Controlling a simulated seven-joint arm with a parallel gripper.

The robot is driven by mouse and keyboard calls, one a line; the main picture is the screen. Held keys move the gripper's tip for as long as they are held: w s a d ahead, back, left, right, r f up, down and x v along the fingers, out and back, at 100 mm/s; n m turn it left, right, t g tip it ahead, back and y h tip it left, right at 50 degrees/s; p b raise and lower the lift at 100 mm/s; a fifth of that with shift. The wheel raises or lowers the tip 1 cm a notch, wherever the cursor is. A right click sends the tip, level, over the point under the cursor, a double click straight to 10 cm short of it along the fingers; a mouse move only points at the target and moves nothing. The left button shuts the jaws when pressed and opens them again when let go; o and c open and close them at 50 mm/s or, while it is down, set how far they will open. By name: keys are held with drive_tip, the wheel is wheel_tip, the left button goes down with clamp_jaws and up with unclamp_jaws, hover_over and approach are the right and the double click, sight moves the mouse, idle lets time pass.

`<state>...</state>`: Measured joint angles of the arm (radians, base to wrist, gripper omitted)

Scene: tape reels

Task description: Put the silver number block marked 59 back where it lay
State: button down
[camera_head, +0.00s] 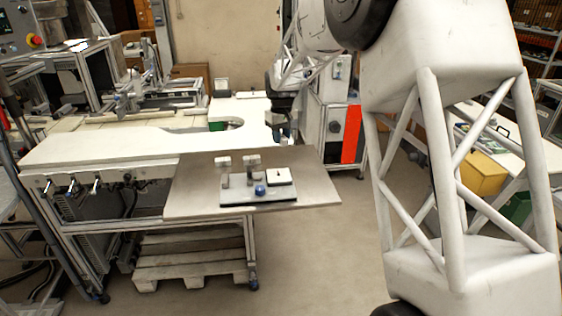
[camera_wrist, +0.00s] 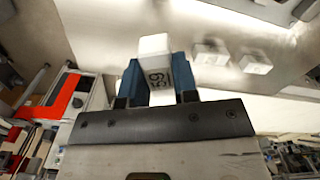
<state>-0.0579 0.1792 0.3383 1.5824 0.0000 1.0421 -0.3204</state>
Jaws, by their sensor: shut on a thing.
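My gripper (camera_wrist: 158,78) is shut on the number block marked 59 (camera_wrist: 155,45), with one blue finger on each side of it. The block is pale, its marked face towards the wrist camera. In the head view my gripper (camera_head: 281,132) is over the right part of the worktable, behind the brown-grey board (camera_head: 310,190). The held block is too small to make out clearly there.
Two pale blocks (camera_head: 222,160) (camera_head: 253,160) stand on the board, also seen in the wrist view (camera_wrist: 210,53) (camera_wrist: 257,64). In front are a dark plate (camera_head: 232,198), a blue knob (camera_head: 260,190) and a white square piece (camera_head: 279,176). The board's right end is bare.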

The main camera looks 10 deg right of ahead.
drive_tip(key=s+f+n, duration=0.1)
drive_tip(key=s+n, duration=0.2)
drive_tip(key=s+d+f+n, duration=0.1)
drive_tip(key=s+n, duration=0.2)
drive_tip(key=s+f+n, duration=0.1)
drive_tip(key=s+n, duration=0.1)
drive_tip(key=n, duration=0.2)
drive_tip(key=shift+s+d+f, duration=0.4)
drive_tip(key=shift+s+a+f+n, duration=0.15)
drive_tip(key=shift+s+f+n, duration=0.15)
drive_tip(key=shift+s+n, duration=0.45)
drive_tip(key=shift+s+a+f+n, duration=0.1)
drive_tip(key=shift+s+f+n, duration=0.15)
drive_tip(key=shift+s+n, duration=0.5)
drive_tip(key=shift+w, duration=0.3)
hover_over(281, 160)
drive_tip(key=shift+s+f, duration=0.1)
drive_tip(key=shift+f, duration=0.6)
drive_tip(key=shift+f, duration=0.15)
drive_tip(key=shift+f, duration=1.65)
